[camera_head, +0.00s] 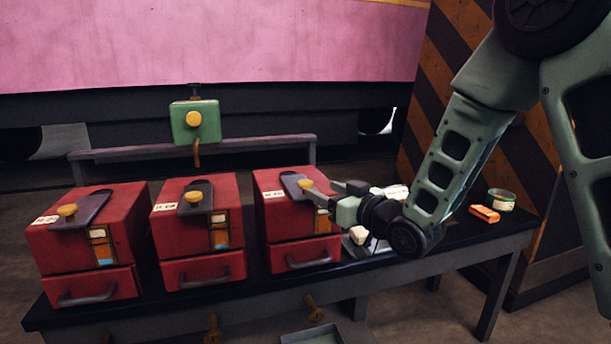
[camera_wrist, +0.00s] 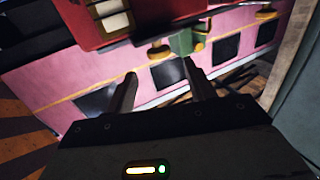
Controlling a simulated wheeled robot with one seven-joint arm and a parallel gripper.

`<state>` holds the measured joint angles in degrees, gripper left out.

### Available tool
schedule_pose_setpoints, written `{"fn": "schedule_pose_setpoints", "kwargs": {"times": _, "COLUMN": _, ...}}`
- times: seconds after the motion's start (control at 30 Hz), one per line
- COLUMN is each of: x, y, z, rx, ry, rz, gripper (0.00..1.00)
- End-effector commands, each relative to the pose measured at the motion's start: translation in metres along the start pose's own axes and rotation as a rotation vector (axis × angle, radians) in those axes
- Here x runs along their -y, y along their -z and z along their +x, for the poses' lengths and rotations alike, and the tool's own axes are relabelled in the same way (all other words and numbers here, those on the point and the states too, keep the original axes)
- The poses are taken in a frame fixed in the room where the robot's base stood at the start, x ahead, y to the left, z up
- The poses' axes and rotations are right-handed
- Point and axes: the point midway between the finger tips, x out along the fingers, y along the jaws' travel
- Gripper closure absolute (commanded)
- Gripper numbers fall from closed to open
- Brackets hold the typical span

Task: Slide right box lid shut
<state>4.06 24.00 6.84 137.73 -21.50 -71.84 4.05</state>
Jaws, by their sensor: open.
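The right red box (camera_head: 282,209) stands on the dark bench, the rightmost of three. A red box (camera_wrist: 95,22) shows at the top of that view. I cannot tell whether the fingers touch the knob.
The middle red box (camera_head: 197,228) and left red box (camera_head: 90,240) stand to the left with similar lids and knobs. A green box (camera_head: 195,121) with a yellow knob is behind. An orange block (camera_head: 484,214) and a round tin (camera_head: 501,200) sit at the bench's right end.

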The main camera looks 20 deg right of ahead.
Motion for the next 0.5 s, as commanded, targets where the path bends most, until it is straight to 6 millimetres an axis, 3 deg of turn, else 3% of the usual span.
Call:
{"fn": "schedule_pose_setpoints", "kwargs": {"times": 0.2, "x": 0.000, "y": -0.001, "z": 0.044, "rx": 0.000, "ry": 0.000, "rz": 0.000, "gripper": 0.46}}
{"fn": "schedule_pose_setpoints", "kwargs": {"times": 0.5, "x": -0.001, "y": 0.000, "z": 0.077, "rx": 0.000, "ry": -0.001, "rz": 0.000, "gripper": 0.46}}
